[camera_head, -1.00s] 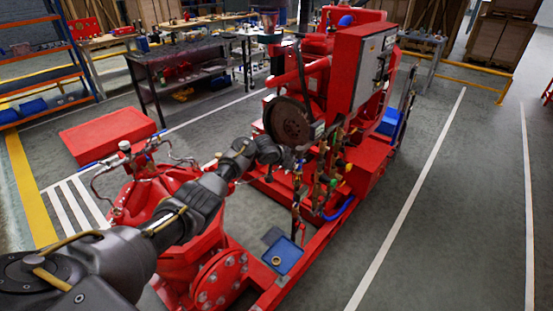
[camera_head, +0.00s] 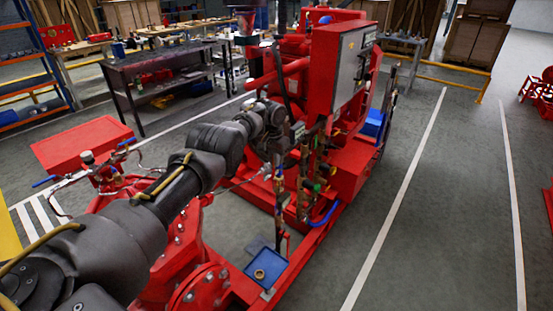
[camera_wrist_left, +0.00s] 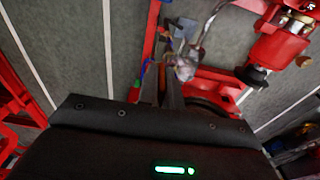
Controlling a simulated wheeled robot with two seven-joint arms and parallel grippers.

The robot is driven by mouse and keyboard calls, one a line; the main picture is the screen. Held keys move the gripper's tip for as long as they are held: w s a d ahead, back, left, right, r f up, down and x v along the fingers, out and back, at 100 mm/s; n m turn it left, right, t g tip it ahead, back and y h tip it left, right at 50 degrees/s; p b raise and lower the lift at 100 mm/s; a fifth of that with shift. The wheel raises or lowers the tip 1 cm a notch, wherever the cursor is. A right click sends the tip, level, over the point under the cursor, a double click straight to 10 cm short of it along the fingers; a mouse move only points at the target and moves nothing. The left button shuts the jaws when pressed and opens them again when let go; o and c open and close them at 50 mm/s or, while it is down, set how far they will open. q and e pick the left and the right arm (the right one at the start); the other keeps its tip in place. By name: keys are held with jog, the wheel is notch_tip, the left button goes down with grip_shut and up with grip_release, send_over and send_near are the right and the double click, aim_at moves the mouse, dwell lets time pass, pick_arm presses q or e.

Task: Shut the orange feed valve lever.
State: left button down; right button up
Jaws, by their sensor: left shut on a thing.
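My left gripper (camera_head: 284,150) reaches the pipe and valve cluster on the near side of the red pumpset (camera_head: 340,100). In the left wrist view its two dark fingers (camera_wrist_left: 162,95) are close together, with a narrow orange piece (camera_wrist_left: 162,76) between the tips. This looks like the feed valve lever, and the gripper is shut on it. The lever is too small and too covered by my wrist to make out in the head view, and its exact angle cannot be told. My right gripper is in neither view.
Valves with coloured handles (camera_head: 317,187) stand close to the right of my gripper. A blue tray (camera_head: 277,263) lies below on the skid. A red pump body stands under my left arm.

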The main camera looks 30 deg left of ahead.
pick_arm(q)
jog(key=shift+w+d, duration=0.1)
jog(key=shift+d, duration=0.05)
jog(key=shift+f, duration=0.1)
jog(key=c, duration=1.6)
grip_release()
jog(key=shift+o, duration=0.2)
jog(key=shift+r, duration=0.35)
jog(key=r, duration=1)
jog(key=shift+s, duration=0.3)
